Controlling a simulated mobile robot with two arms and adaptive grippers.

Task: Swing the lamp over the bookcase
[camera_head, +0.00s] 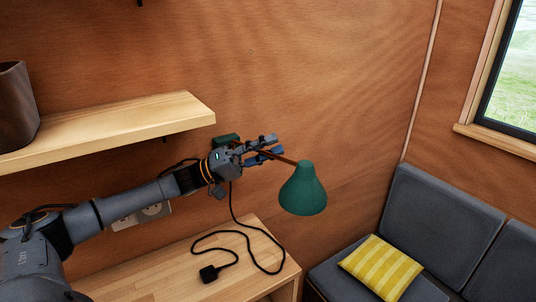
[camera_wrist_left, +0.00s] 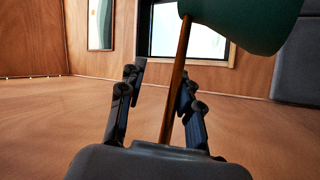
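The wall lamp has a green cone shade (camera_head: 303,190), a brown arm (camera_head: 284,159) and a green mount (camera_head: 227,140) on the wood wall. Its shade hangs to the right of my left gripper (camera_head: 270,146), beyond the right end of the low wooden unit, which looks like the bookcase (camera_head: 165,277). In the left wrist view, the lamp's arm (camera_wrist_left: 175,85) runs between my open fingers (camera_wrist_left: 160,82), closer to the right finger, with a gap to the left one. The shade (camera_wrist_left: 250,20) is at the upper right there. My right gripper is not in view.
A wooden shelf (camera_head: 110,125) with a dark pot (camera_head: 15,108) is above my left arm. A black cord with a plug (camera_head: 209,273) lies on the unit's top. A grey sofa (camera_head: 440,225) with a yellow striped cushion (camera_head: 381,266) stands at the right, below a window (camera_head: 512,80).

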